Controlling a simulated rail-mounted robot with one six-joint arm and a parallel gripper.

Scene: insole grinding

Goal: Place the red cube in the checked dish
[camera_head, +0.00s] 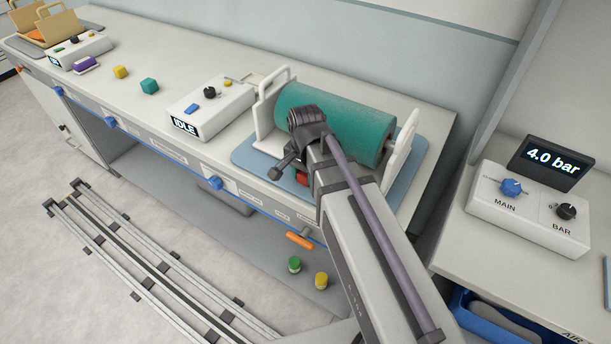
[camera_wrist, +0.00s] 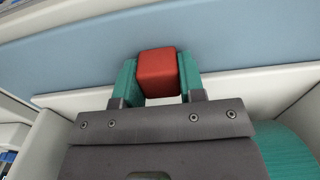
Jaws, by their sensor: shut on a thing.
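In the wrist view, my gripper (camera_wrist: 158,82) is shut on the red cube (camera_wrist: 157,72), which sits between its two green fingertips. In the head view, a small part of the red cube (camera_head: 302,178) shows beside my arm, in front of the green roller and over the blue mat. My gripper's fingers are mostly hidden there behind my arm. Whether the cube touches the mat is hard to tell. I see no checked dish in either view.
The green roller (camera_head: 335,118) stands between white brackets on a blue mat (camera_head: 252,157). A white IDLE control box (camera_head: 210,108) is left of it.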

